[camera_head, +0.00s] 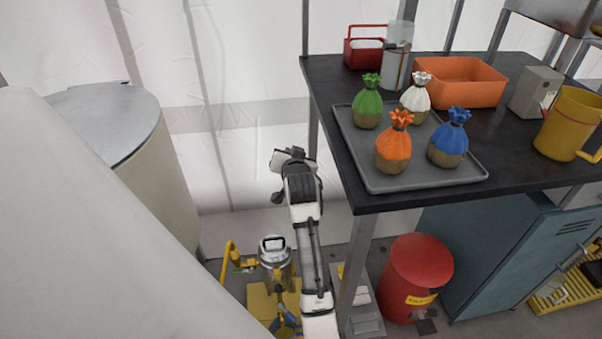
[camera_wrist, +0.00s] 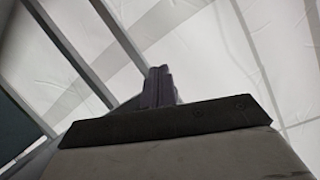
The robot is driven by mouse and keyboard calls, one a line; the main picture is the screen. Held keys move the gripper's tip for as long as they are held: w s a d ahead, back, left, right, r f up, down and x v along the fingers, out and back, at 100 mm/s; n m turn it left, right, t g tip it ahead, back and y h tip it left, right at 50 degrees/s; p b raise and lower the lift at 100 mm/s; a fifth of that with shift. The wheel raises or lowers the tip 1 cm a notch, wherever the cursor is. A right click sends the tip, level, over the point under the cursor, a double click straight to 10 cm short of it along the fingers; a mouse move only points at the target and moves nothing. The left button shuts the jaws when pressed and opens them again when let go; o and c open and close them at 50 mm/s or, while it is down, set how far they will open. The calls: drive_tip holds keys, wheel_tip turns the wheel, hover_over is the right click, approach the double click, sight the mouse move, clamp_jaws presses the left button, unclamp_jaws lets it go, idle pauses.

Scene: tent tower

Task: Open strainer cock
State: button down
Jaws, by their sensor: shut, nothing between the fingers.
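A strainer-like unit (camera_head: 275,248) with a round pale top and yellow parts stands low on the floor left of the table. A yellow pipe (camera_head: 229,262) rises at its left side. A small blue part (camera_head: 289,320) shows below it. Which part is the cock, and how it is set, I cannot tell. My arm stands just right of the unit and hides part of it. In the wrist view my gripper (camera_wrist: 157,87) is shut and empty, with the pale tent wall and grey frame bars behind it. No part of the strainer shows there.
A dark table (camera_head: 330,150) holds a grey tray (camera_head: 400,186) with several tied sacks, an orange bin (camera_head: 460,85) and a yellow jug (camera_head: 565,125). A red can (camera_head: 415,275) stands beneath. A large pale drum (camera_head: 150,170) stands at left. The table leg (camera_head: 357,260) is close to my arm.

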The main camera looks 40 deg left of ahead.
drive_tip(key=s+d+f+m+g+h+p, duration=0.15)
drive_tip(key=d+f+g+h, duration=0.3)
drive_tip(key=f, duration=0.85)
drive_tip(key=s+d+f+m+g+h+p, duration=0.1)
drive_tip(key=s+d+f+m+g+h, duration=0.15)
drive_tip(key=d+f, duration=0.7)
drive_tip(key=s+d+f+m+g+h, duration=0.1)
drive_tip(key=s+d+f+g+h, duration=0.15)
drive_tip(key=f, duration=0.25)
drive_tip(key=s+d+f+m+g+h, duration=0.1)
drive_tip(key=s+f+g, duration=0.1)
drive_tip(key=s+f, duration=0.3)
drive_tip(key=s+x, duration=0.2)
drive_tip(key=x, duration=0.9)
drive_tip(key=shift+s, duration=0.35)
